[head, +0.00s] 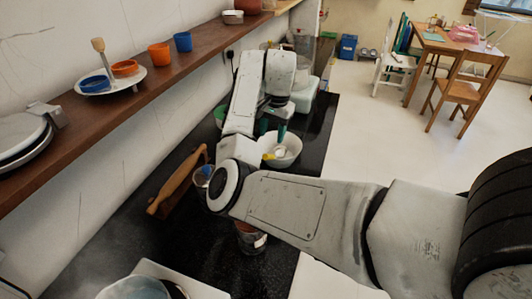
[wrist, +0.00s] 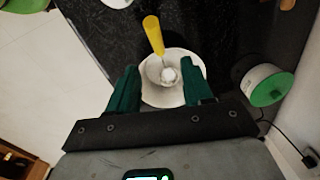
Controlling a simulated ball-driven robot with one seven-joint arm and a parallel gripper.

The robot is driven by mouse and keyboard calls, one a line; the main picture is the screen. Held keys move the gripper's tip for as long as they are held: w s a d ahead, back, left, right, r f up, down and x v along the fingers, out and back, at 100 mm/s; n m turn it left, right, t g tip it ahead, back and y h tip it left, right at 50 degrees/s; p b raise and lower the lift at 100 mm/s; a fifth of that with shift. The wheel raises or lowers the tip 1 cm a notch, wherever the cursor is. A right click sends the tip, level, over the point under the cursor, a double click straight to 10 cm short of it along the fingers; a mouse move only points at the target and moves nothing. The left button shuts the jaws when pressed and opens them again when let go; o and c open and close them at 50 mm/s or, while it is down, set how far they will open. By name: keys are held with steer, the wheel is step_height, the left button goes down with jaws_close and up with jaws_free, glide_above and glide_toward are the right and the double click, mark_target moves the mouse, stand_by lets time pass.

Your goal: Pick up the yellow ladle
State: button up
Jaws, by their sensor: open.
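The yellow ladle (wrist: 154,36) rests in a white bowl (wrist: 172,97) in the wrist view. Its yellow handle leans over the far rim, and its pale round head lies inside the bowl. In the head view the ladle's yellow part (head: 268,156) shows at the left rim of the white bowl (head: 289,159). My gripper (wrist: 160,78) is open and empty, with its two green fingers spread on either side of the bowl. The handle lies ahead of the fingertips, apart from them. In the head view my gripper (head: 281,138) is over the bowl, and my arm hides part of the counter.
The bowl stands on a black counter (head: 318,128). A round container with a green side (wrist: 266,86) stands at the right in the wrist view. A wooden shelf (head: 140,90) with cups runs along the left wall. A brown rolling pin-like object (head: 178,181) lies near the wall.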

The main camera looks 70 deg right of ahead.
steer(key=f, duration=0.5)
steer(key=shift+w, duration=0.35)
steer(key=shift+d+f+p, duration=0.15)
steer(key=shift+f+p, duration=0.1)
steer(key=shift+f, duration=0.65)
steer(key=shift+d+f+p, duration=0.2)
steer(key=shift+f+p, duration=0.05)
steer(key=shift+f, duration=0.7)
steer(key=shift+d+f+p, duration=0.15)
steer(key=shift+f+p, duration=0.1)
steer(key=shift+f, duration=0.65)
jaws_close()
